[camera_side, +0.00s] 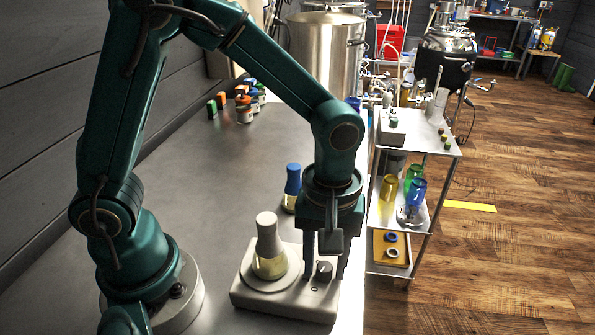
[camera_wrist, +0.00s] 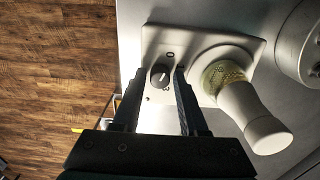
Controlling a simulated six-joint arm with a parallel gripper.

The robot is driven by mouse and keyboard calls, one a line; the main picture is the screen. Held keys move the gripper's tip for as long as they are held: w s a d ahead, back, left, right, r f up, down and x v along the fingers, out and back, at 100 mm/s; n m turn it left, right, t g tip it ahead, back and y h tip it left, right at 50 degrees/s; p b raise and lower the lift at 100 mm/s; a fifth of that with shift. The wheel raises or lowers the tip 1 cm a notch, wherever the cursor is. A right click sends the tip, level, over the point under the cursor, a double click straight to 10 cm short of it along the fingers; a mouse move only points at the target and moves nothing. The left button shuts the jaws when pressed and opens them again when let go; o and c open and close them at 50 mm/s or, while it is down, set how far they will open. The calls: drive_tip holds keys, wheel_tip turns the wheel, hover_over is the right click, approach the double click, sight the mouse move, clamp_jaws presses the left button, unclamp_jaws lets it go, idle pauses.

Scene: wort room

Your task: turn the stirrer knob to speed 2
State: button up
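The white stirrer (camera_side: 285,299) stands on the metal bench with a pale-lidded flask (camera_side: 267,250) of yellowish liquid on its round plate. Its small dark knob (camera_side: 323,269) is on the right part of the top; it also shows in the wrist view (camera_wrist: 160,75), with small dark marks beside it. The exact setting is too small to read surely. My gripper (camera_side: 325,274) points down over the knob, fingers apart, one on each side. In the wrist view my gripper (camera_wrist: 157,80) shows gaps beside the knob; I cannot tell how far down the fingertips reach.
A blue-capped bottle (camera_side: 292,188) stands behind the stirrer. Several small colored-capped containers (camera_side: 244,108) stand farther back on the bench (camera_side: 190,165). A metal shelf cart (camera_side: 414,130) with colored bottles stands to the right. The bench's right edge is close to the stirrer.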

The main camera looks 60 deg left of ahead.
clamp_jaws()
drive_tip(key=shift+m, duration=0.3)
drive_tip(key=m, duration=0.3)
drive_tip(key=shift+m, duration=0.3)
drive_tip(key=m, duration=0.4)
drive_tip(key=shift+m, duration=0.3)
drive_tip(key=m, duration=0.4)
drive_tip(key=shift+m, duration=2.5)
